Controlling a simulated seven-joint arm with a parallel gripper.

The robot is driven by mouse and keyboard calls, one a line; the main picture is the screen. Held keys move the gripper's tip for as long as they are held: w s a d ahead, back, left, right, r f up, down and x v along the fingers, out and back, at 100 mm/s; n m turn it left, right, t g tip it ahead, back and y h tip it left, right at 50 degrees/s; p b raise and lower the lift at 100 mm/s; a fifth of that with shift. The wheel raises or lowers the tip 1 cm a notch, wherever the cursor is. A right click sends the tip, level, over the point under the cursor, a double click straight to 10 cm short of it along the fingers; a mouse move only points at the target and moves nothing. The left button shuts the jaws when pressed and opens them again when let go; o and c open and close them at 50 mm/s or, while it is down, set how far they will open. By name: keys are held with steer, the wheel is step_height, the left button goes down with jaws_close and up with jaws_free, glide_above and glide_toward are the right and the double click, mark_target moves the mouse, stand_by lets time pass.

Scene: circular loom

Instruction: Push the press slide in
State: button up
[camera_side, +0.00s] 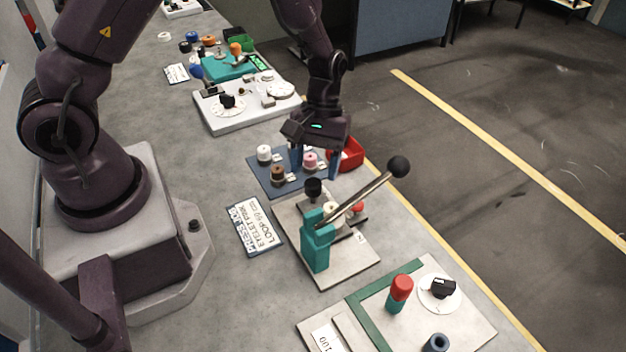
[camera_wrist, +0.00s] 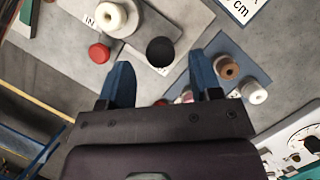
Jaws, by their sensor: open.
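The press (camera_side: 318,245) has a teal post on a grey base plate (camera_side: 350,262). Its silver lever (camera_side: 357,198) slants up to the right and ends in a black ball. Beside the post are a cream round piece (camera_side: 331,210) and a red knob (camera_side: 358,207), apparently on the slide; they also show in the wrist view as a cream piece (camera_wrist: 118,17) and a red knob (camera_wrist: 99,53). A black cup (camera_side: 313,187) stands at the plate's far corner. My gripper (camera_side: 315,172) is open, pointing down above the blue mat behind the press. A pink spool (camera_side: 310,160) appears between the fingers, not gripped.
The blue mat (camera_side: 262,170) also holds white (camera_side: 264,152) and brown (camera_side: 277,175) spools. A red bin (camera_side: 349,153) is right of my gripper. A card (camera_side: 255,225) lies left of the press. A board with a red-capped peg (camera_side: 400,290) stands in front, near the table edge.

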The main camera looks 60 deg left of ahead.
mark_target(313, 181)
steer(key=shift+x, duration=1.8)
